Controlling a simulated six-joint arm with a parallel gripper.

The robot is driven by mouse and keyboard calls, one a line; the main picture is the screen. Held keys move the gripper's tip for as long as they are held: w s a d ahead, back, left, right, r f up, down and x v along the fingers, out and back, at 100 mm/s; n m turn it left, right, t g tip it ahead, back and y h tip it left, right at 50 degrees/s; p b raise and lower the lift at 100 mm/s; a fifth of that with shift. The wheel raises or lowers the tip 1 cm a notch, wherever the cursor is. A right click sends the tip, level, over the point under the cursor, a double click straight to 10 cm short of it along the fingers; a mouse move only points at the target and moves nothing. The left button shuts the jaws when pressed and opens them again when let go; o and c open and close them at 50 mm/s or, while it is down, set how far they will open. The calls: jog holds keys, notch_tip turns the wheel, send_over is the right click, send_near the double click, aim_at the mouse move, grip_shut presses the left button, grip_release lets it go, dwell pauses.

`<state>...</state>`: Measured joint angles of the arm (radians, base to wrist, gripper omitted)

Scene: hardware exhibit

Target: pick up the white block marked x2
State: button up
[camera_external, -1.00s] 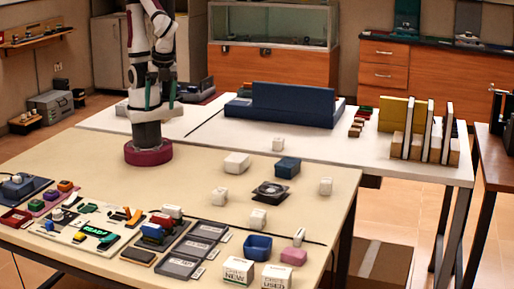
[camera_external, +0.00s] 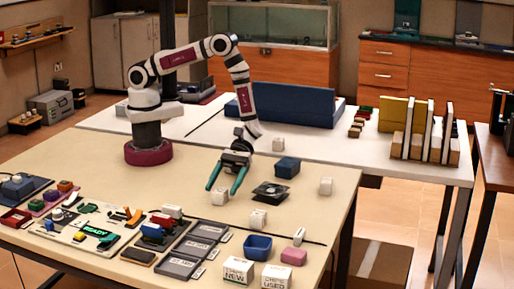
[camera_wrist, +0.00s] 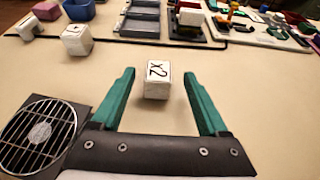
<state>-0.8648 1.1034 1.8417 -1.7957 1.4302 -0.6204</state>
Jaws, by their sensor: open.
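The white block marked x2 (camera_wrist: 156,80) stands on the beige table in the wrist view, its black mark readable on top. My gripper (camera_external: 223,190) is open, with green fingers pointing down toward the table. In the wrist view, my gripper (camera_wrist: 159,75) shows one finger on each side of the block, with visible gaps. The jaws are empty, and the fingertips appear above the block.
A black fan (camera_wrist: 38,132) lies close to the left of my gripper in the wrist view. Another white block (camera_wrist: 77,40) and a blue bin (camera_wrist: 79,10) are farther off. Grey trays (camera_external: 205,232) lie toward the table's front. The table around the block is clear.

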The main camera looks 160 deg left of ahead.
aim_at(217, 198)
jog(key=x, duration=0.5)
jog(key=shift+w+d+f, duration=0.1)
jog(key=shift+w+d, duration=0.1)
jog(key=shift+w, duration=0.2)
grip_shut()
